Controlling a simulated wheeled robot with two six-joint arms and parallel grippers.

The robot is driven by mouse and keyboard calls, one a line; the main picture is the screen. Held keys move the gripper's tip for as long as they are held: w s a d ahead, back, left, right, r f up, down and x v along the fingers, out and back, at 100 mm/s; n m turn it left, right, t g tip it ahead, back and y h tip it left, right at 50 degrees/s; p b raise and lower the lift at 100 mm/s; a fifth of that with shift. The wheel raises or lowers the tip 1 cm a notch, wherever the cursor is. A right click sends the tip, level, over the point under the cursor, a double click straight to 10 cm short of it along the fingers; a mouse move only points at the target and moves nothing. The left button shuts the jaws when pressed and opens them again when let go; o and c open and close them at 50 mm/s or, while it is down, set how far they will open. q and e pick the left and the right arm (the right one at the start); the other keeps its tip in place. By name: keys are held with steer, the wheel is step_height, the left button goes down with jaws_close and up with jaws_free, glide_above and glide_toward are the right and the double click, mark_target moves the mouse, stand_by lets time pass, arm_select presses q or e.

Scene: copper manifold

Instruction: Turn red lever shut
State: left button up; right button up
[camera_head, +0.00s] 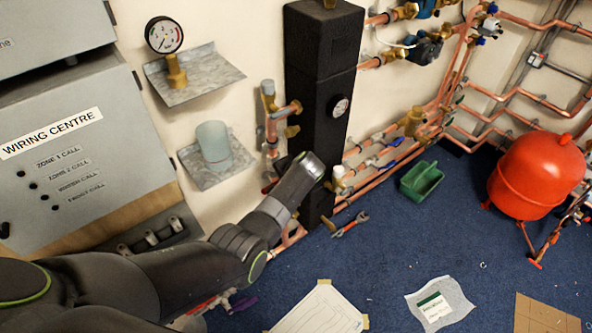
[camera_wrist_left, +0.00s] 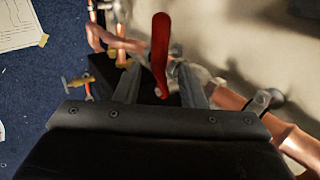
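The red lever (camera_wrist_left: 160,48) shows in the left wrist view, long and narrow, with its lower end near a small pale pivot. My left gripper (camera_wrist_left: 158,80) is open, its two dark fingers on either side of the lever with a visible gap at each side. In the head view my left arm reaches in from the left toward the black column, and its gripper cannot be made out there. I cannot surely pick out the lever in the head view. My right gripper is in neither view.
A black column (camera_head: 318,80) with a gauge stands against the wall, with copper pipes (camera_head: 400,130) to its right. A grey wiring box (camera_head: 75,150) is at left. A green tray (camera_head: 421,179), red tank (camera_head: 538,175) and paper sheet (camera_head: 320,312) are on blue carpet.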

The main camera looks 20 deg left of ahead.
arm_select(q)
steer(key=v, duration=1.3)
steer(key=shift+r+p, duration=0.2)
steer(key=shift+p, duration=0.1)
steer(key=shift+s, duration=0.1)
steer(key=shift+d+f, duration=0.1)
